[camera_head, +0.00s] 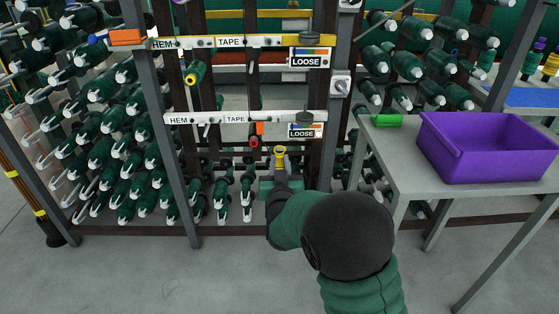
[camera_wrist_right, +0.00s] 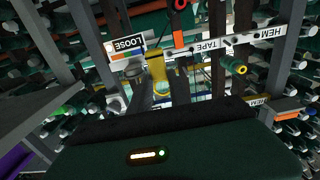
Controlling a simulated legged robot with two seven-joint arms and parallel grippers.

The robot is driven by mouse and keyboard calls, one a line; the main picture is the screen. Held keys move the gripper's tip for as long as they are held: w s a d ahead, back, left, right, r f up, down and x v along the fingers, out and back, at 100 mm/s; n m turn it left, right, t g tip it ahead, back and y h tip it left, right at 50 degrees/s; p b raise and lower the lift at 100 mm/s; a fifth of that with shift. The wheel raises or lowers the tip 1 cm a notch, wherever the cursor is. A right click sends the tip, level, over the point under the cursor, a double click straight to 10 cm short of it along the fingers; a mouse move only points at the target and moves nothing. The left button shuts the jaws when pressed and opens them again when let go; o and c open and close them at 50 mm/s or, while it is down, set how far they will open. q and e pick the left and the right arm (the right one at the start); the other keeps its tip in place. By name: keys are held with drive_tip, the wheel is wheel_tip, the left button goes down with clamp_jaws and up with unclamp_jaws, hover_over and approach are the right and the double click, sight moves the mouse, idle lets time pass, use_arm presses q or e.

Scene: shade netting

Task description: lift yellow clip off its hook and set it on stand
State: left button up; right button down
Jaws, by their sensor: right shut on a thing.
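The yellow clip (camera_head: 279,152) shows just beyond my right gripper (camera_head: 280,166), below the lower rail and its LOOSE label. In the right wrist view the yellow clip (camera_wrist_right: 158,70) sits between the two grey fingers of my right gripper (camera_wrist_right: 160,85), which is shut on it. I cannot tell whether the clip touches a hook. A grey table (camera_head: 395,160), perhaps the stand, is at the right; its top holds a green cylinder (camera_head: 388,121) and a purple bin. My left gripper is not in view.
The purple bin (camera_head: 480,150) fills much of the tabletop. A green roll with a yellow end (camera_head: 194,73) hangs under the upper rail (camera_head: 205,43). Dark posts and racks of green spools surround it.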

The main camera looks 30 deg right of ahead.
drive_tip(key=shift+v, duration=0.85)
drive_tip(key=v, duration=0.4)
drive_tip(key=shift+s, duration=0.2)
drive_tip(key=shift+f, duration=0.15)
